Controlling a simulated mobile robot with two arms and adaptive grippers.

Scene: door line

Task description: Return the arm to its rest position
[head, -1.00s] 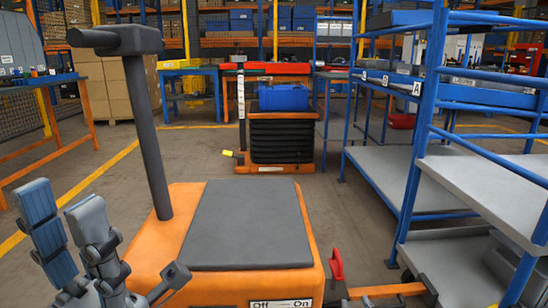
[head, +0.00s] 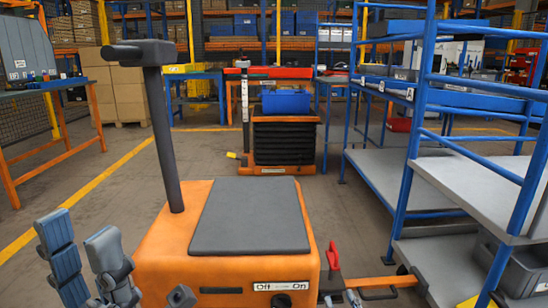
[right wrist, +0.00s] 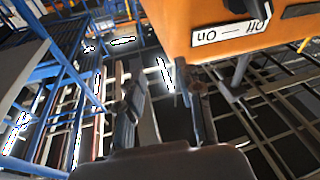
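My left gripper (head: 80,235) shows at the lower left of the head view, beside the orange tugger (head: 160,258). Its two grey fingers are spread with nothing between them. My right gripper (right wrist: 157,85) shows in the right wrist view with its fingers apart and empty. It is below the tugger's orange front in that picture, near the Off/On label (right wrist: 231,36) and a dark knob. The label also shows upright in the head view (head: 284,287).
A blue shelf cart (head: 417,150) with grey shelves stands close on the right, coupled near a red-handled hitch (head: 333,257). A lift with a blue bin (head: 286,101) stands behind the tugger. A workbench (head: 45,88) is at the left. Floor between bench and tugger is clear.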

